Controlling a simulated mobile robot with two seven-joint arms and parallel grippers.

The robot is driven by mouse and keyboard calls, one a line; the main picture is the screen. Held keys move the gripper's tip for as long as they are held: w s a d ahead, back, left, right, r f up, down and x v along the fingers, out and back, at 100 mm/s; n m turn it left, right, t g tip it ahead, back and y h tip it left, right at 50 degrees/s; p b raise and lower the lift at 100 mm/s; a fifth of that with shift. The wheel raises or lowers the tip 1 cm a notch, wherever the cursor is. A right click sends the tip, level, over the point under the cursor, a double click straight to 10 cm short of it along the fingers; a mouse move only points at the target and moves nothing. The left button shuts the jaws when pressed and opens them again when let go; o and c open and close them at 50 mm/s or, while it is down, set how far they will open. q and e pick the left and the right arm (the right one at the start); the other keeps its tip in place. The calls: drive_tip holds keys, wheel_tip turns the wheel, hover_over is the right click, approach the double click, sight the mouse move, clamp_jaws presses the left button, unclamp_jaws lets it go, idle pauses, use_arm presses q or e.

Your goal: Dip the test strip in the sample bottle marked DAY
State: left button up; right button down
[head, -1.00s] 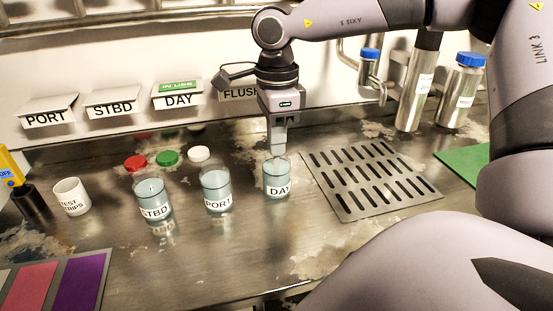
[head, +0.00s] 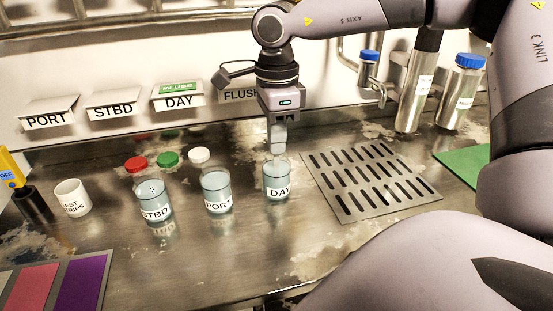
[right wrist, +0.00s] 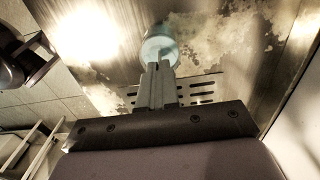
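The DAY bottle (head: 277,180) is a clear open bottle of pale blue liquid, at the right end of a row of three. My right gripper (head: 278,152) points straight down with its fingertips at or just inside the bottle's mouth. In the right wrist view, the fingers (right wrist: 158,75) lie close together in front of the bottle (right wrist: 159,46). I cannot make out a test strip between them. The white TEST STRIPS cup (head: 72,197) stands at the left, its inside looking empty. My left gripper is out of view.
The PORT bottle (head: 216,191) and STBD bottle (head: 153,203) stand left of DAY. Red (head: 135,164), green (head: 167,159) and white (head: 199,155) caps lie behind them. A slotted drain plate (head: 370,180) is at the right. The counter in front is clear.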

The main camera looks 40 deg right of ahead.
drive_tip(key=shift+r+p, duration=0.8)
drive_tip(key=shift+r, duration=0.6)
drive_tip(key=shift+r+p, duration=0.6)
drive_tip(key=shift+r, duration=0.3)
drive_tip(key=shift+r+p, duration=2)
drive_tip(key=shift+r, duration=0.85)
